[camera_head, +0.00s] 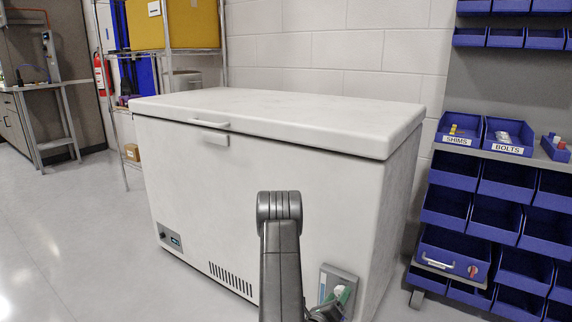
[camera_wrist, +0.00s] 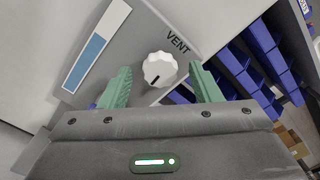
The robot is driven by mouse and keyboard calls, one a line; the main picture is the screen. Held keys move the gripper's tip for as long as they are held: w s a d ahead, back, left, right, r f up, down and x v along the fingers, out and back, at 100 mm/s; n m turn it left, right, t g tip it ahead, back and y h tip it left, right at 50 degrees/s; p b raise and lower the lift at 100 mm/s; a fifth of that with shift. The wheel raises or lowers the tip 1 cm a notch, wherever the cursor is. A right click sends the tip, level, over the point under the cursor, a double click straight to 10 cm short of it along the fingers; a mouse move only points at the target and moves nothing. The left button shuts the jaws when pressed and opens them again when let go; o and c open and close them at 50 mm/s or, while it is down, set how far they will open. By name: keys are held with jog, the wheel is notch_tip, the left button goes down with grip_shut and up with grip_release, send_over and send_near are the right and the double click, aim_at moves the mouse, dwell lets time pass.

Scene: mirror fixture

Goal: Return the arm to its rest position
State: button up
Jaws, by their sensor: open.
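My arm (camera_head: 279,240) rises in front of a white chest freezer (camera_head: 240,170) in the head view. My gripper (camera_wrist: 161,68) is open in the wrist view, with its two green fingers apart. A white round knob (camera_wrist: 158,70) with a dark pointer mark shows between the fingers, with a gap on each side. It sits on a grey panel (camera_wrist: 180,22) marked VENT. In the head view the panel (camera_head: 342,274) is low on the right of the freezer front. There, a green finger (camera_head: 345,296) shows before it, and the rest of my gripper is mostly hidden.
The freezer lid (camera_head: 290,112) is closed. Blue bins (camera_head: 497,205) on a rack stand at the right, with bins marked SHIMS (camera_head: 457,141) and BOLTS (camera_head: 507,148). A wire shelf (camera_head: 170,50) stands behind at the left. The floor (camera_head: 70,230) at the left is clear.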

jog(key=shift+n, duration=1.7)
